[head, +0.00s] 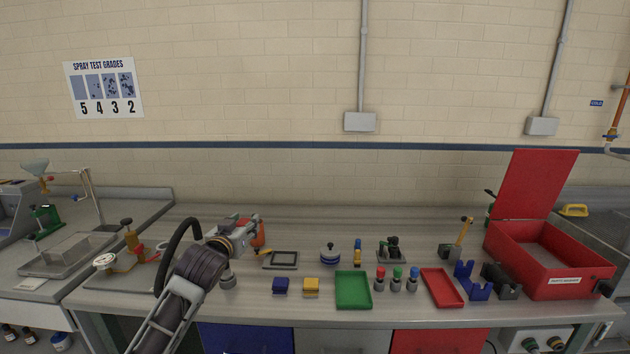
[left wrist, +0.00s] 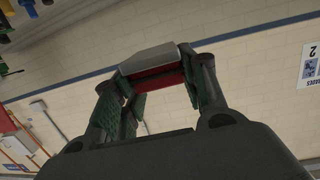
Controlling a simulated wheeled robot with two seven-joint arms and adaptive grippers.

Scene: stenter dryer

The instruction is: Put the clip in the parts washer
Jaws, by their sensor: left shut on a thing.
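The parts washer (head: 545,268) is a red open-topped box at the right end of the bench, with its red lid (head: 537,184) raised at the back. My left gripper (head: 251,232) is over the back left part of the bench, far left of the washer. In the left wrist view its green-padded fingers (left wrist: 165,88) are shut on a grey and red piece (left wrist: 159,62), which I take to be the clip. In the head view the held piece is mostly hidden by the fingers. My right gripper does not show.
A green tray (head: 353,290), a red tray (head: 442,287), blue (head: 280,286) and yellow (head: 311,287) blocks and several colour-topped bottles line the front. A blue bracket (head: 471,281) and a dark block (head: 502,280) stand just left of the washer.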

